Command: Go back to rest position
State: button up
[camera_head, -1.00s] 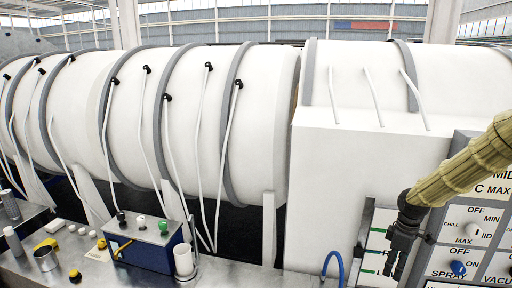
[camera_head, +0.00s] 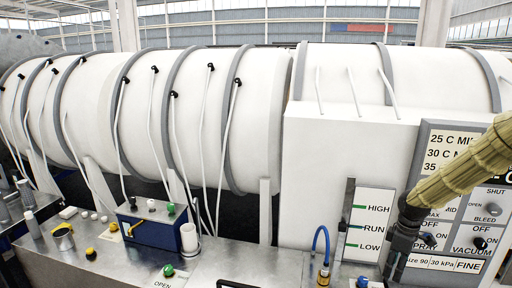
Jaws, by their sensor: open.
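My gripper (camera_head: 394,268), dark and small, hangs at the lower right of the head view at the end of my arm in its tan sleeve. It points down and is open, with nothing seen between its fingers. Behind it is a grey control panel (camera_head: 452,150) with white labels and knobs, partly covered by my arm. I cannot tell whether the gripper touches the panel.
A large white cylinder (camera_head: 205,130) with grey bands and thin hoses fills the back. A metal counter (camera_head: 110,265) runs along the front. On it stand a blue box (camera_head: 155,232), a white cup (camera_head: 189,238), a blue hose (camera_head: 322,240) and a HIGH/RUN/LOW gauge (camera_head: 370,225).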

jog(key=s+a+f+m+b, duration=0.15)
jog(key=s+a+f, duration=0.3)
jog(key=f, duration=0.45)
jog(key=s+a+f+m+y+b, duration=0.1)
jog(key=s+a+f+b, duration=0.3)
jog(key=f, duration=0.6)
jog(key=s+a+f+m+b, duration=0.2)
jog(key=s+a+f, duration=0.35)
jog(key=f, duration=0.35)
jog(key=s+a+f+m+b, duration=0.3)
jog(key=s+f, duration=0.5)
jog(key=s, duration=0.4)
jog(key=s+a+f+m+h+b, duration=0.1)
jog(key=s+a+f+m+b, duration=0.2)
jog(key=s+f, duration=0.5)
jog(key=s+b, duration=0.1)
jog(key=s, duration=0.4)
jog(key=shift+s+a+f+b, duration=0.15)
jog(key=shift+a+f+b, duration=0.15)
jog(key=shift+a+f, duration=0.05)
